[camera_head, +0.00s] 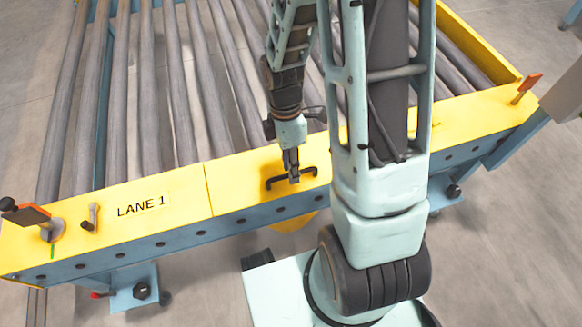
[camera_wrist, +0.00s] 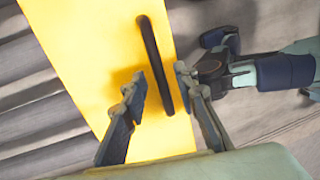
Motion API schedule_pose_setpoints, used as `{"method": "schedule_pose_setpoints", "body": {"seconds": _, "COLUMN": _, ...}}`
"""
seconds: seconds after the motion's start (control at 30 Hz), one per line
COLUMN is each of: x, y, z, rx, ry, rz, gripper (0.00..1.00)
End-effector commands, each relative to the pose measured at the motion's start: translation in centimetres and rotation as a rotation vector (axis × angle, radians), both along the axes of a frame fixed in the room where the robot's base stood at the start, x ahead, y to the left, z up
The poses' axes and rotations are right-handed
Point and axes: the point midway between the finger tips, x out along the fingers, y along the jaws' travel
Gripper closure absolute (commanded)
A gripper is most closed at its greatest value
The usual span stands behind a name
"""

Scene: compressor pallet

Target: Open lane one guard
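A yellow guard rail (camera_head: 235,180) runs across the front of the rollers, with "LANE 1" lettered on the part left of a seam. A dark bar handle (camera_head: 308,171) sits on its top, right of that seam. My gripper (camera_head: 291,175) points down at this handle. In the wrist view, the handle (camera_wrist: 148,42) runs between the spread fingers of my gripper (camera_wrist: 160,76), over the yellow surface (camera_wrist: 95,60). The fingers are open. I cannot tell how deep the handle lies between them, or whether either finger touches it.
An orange-tipped lever (camera_head: 32,213) and a small grey latch (camera_head: 93,215) stand at the rail's left end. Another orange lever (camera_head: 527,88) stands at the right end. Grey rollers (camera_head: 145,90) lie behind the rail. Bare floor (camera_head: 215,285) is in front.

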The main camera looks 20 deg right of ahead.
Motion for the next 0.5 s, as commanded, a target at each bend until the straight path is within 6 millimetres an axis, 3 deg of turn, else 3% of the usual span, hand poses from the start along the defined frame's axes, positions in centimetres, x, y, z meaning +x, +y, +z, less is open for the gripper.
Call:
{"method": "schedule_pose_setpoints", "body": {"seconds": 0.17, "x": 0.01, "y": 0.0, "z": 0.03, "rx": 0.0, "ry": 0.0, "rz": 0.0, "gripper": 0.73}}
{"method": "schedule_pose_setpoints", "body": {"seconds": 0.4, "x": 0.02, "y": 0.01, "z": 0.05, "rx": 0.0, "ry": 0.0, "rz": 0.0, "gripper": 0.99}}
{"method": "schedule_pose_setpoints", "body": {"seconds": 0.5, "x": 0.02, "y": 0.01, "z": 0.05, "rx": 0.0, "ry": 0.0, "rz": 0.0, "gripper": 1.0}}
